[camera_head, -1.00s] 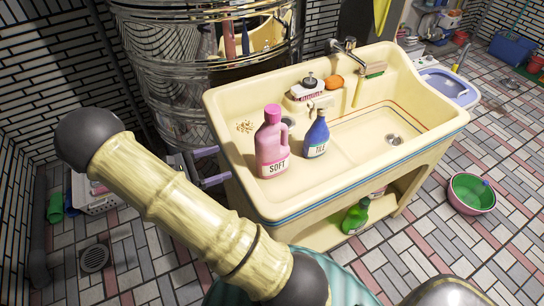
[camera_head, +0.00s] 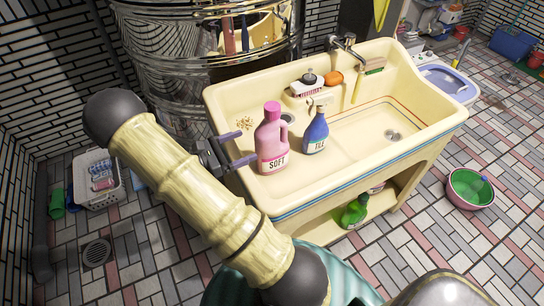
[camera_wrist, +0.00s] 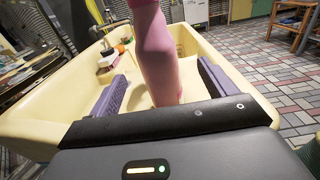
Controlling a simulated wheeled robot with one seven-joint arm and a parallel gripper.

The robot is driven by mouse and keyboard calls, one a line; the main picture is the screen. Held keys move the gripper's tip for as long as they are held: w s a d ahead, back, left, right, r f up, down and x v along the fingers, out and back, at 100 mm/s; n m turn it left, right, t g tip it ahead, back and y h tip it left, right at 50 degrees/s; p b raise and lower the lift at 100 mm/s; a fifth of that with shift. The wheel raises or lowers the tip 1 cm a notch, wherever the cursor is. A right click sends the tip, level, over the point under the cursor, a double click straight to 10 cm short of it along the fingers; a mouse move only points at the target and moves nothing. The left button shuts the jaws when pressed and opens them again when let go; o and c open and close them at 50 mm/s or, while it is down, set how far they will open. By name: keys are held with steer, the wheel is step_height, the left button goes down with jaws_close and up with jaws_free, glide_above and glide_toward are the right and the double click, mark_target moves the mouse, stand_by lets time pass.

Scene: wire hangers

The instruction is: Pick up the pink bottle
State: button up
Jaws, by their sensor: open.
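The pink bottle (camera_head: 271,140), with a pink cap and a white label reading SOFT, stands upright on the left ledge of the cream sink (camera_head: 420,133). My gripper (camera_head: 246,146) is open at the bottle's left side, with its purple fingers pointing at it. In the wrist view the pink bottle (camera_wrist: 157,60) rises between the two spread fingers (camera_wrist: 165,88). No grip on it shows. The bottle's top is cut off there, and its base is partly hidden by my gripper.
A blue spray bottle (camera_head: 316,131) stands close to the pink bottle's right. A brush (camera_head: 306,88) and an orange sponge (camera_head: 333,78) lie at the sink's back edge. A metal drum (camera_head: 180,90) stands behind. A green bottle (camera_head: 355,212) is on the shelf below.

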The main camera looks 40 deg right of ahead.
mark_target(257, 140)
steer(key=x, duration=0.4)
steer(key=shift+w+p+x, duration=0.15)
steer(key=shift+p+x, duration=0.2)
steer(key=shift+x, duration=1)
steer(key=shift+w+p+x, duration=0.15)
steer(key=shift+p+x, duration=0.15)
steer(key=shift+x, duration=1)
jaws_close()
